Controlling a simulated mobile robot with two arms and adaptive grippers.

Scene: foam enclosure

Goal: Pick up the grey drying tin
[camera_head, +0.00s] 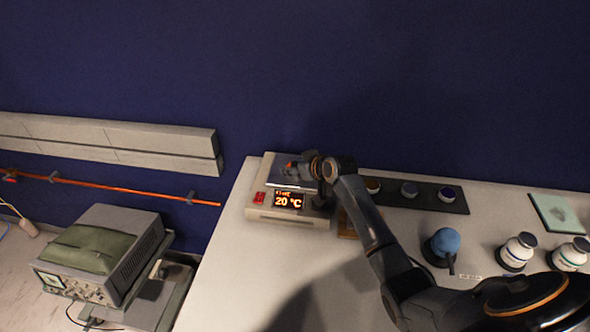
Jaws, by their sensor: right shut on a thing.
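My right arm reaches from the lower right over the white table to a heating unit (262,212) with an orange display reading 20 °C. My left gripper is not in view.
A dark tray (425,199) with small round containers lies right of my forearm. A blue round object (445,242), white jars (517,250) and a pale green mat (560,213) are farther right. An oscilloscope (100,255) stands left of the table. The table's front left is clear.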

